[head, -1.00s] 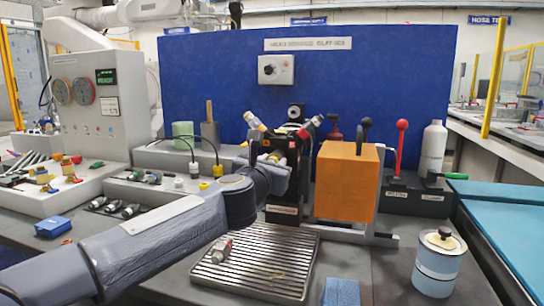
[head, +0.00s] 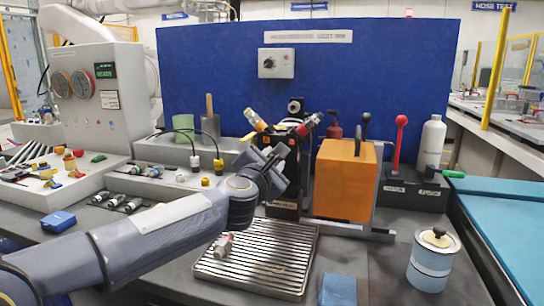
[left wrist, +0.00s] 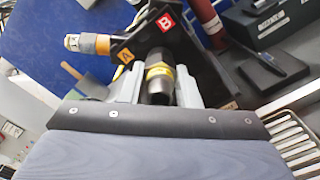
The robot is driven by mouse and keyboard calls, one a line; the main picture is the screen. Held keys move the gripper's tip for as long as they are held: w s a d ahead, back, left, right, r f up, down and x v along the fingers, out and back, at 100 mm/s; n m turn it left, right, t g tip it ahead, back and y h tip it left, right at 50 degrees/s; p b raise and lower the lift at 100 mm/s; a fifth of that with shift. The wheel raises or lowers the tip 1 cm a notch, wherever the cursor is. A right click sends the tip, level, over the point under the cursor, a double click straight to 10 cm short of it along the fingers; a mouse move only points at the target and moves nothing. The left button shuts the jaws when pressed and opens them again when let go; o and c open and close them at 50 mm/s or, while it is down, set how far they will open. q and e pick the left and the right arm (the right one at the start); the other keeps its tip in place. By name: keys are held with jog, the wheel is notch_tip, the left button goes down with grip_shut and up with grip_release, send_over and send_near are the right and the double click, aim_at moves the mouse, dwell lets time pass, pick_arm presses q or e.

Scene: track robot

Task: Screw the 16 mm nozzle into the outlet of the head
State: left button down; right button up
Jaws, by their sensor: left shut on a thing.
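The black head (head: 285,180) stands upright behind the grate, with a yellow-banded fitting and a red fitting angled out of its top. In the left wrist view the head (left wrist: 193,65) carries an orange A label and a red B label. My left gripper (head: 275,172) is at the front of the head. In the left wrist view my left gripper (left wrist: 158,98) is shut on a dark nozzle with a yellow band (left wrist: 158,78). The nozzle's far end meets or lies close to the head; I cannot tell whether it is threaded in. My right gripper is not in view.
A slotted metal grate (head: 258,262) lies in front, with a small red-and-silver fitting (head: 223,245) on it. An orange box (head: 345,182) stands just right of the head. A lidded pot (head: 434,262) and blue sponge (head: 338,290) are at the front right.

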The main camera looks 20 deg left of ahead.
pick_arm(q)
jog(key=m+p, duration=0.3)
jog(key=m, duration=0.3)
jog(key=shift+r+m, duration=0.15)
jog(key=shift+m, duration=0.25)
jog(key=shift+m+p, duration=0.65)
jog(key=shift+m, duration=0.65)
jog(key=shift+m+p, duration=1)
jog(key=shift+m, duration=0.2)
jog(key=m+p, duration=0.3)
jog(key=m, duration=0.2)
jog(key=shift+w+m, duration=0.1)
jog(key=shift+m, duration=0.3)
jog(key=m+p, duration=0.2)
jog(key=shift+m, duration=0.9)
